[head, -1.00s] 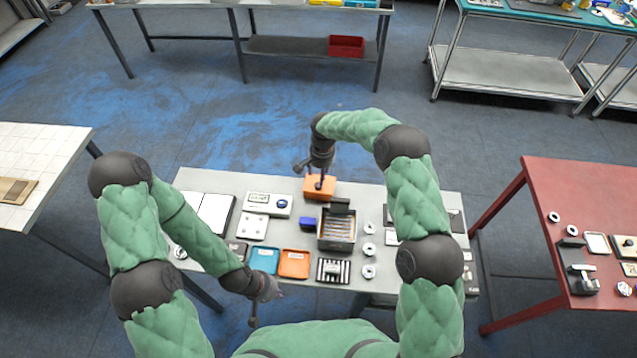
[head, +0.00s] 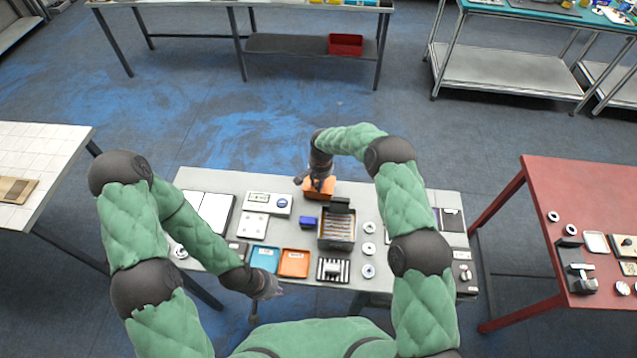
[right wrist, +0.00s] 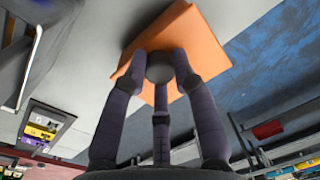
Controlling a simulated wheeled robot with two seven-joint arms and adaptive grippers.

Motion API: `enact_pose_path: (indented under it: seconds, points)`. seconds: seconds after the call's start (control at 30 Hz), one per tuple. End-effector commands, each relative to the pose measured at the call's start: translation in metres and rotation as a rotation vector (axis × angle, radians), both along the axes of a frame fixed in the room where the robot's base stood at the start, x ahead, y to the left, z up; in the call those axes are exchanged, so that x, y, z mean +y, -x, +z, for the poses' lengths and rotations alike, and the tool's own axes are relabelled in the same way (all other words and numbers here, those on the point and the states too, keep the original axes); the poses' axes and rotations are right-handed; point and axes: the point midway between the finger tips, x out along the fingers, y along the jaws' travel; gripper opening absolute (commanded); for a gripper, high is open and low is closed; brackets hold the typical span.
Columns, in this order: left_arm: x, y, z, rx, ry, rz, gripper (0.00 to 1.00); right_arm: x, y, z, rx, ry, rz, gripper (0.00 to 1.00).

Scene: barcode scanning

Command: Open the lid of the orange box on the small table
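The orange box (head: 319,194) stands at the far edge of the small table (head: 374,193), and its orange surface (right wrist: 205,40) also fills the top of the right wrist view. A dark round knob (right wrist: 160,67) shows against the orange. My right gripper (head: 318,184) is down at the box. In the right wrist view its fingers (right wrist: 160,78) surround the knob, with the side fingertips at its edges; whether they press on it is unclear. The box's far side is hidden. My left gripper (head: 262,305) hangs near the table's front edge, away from the box; its finger opening is unclear.
A dark parts container (head: 337,244), a small blue box (head: 308,223), a blue tray (head: 264,259) and an orange tray (head: 293,263) crowd the table's middle. White rings (head: 369,249) lie to their right. A red table (head: 580,195) stands apart at the right.

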Motion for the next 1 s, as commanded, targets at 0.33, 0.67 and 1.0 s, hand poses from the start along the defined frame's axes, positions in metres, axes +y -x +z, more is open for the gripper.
enact_pose_path:
  seconds: [0.33, 0.67, 1.0]
  points:
    - [0.0, 0.0, -0.009, 0.0, 0.0, 0.0, 0.0, -0.002, -0.002, -0.002, 0.027, -0.002, -0.003, 0.0]
    - [0.0, 0.0, -0.047, 0.0, 0.0, 0.0, 0.0, -0.003, -0.01, 0.003, 0.169, -0.041, -0.005, 0.0]
    - [0.0, 0.0, -0.085, 0.0, 0.0, 0.0, 0.0, -0.003, -0.017, 0.008, 0.292, -0.076, -0.005, 0.0]
